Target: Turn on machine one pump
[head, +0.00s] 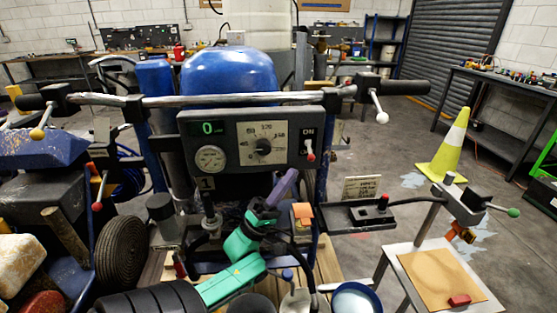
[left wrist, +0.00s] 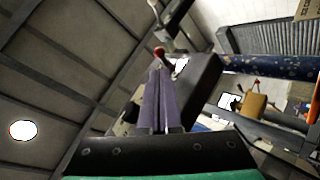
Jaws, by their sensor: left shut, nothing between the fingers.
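My left gripper (head: 294,175), with purple fingers, is shut and empty, just below and left of the lever. In the left wrist view the closed fingers (left wrist: 158,98) point toward the red ball (left wrist: 160,52); contact cannot be told. My right gripper is not in view.
A chrome handlebar (head: 220,98) runs above the panel, with a white-knobbed lever (head: 380,112) at right. A yellow cone (head: 446,150) and a small table (head: 425,270) stand further right.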

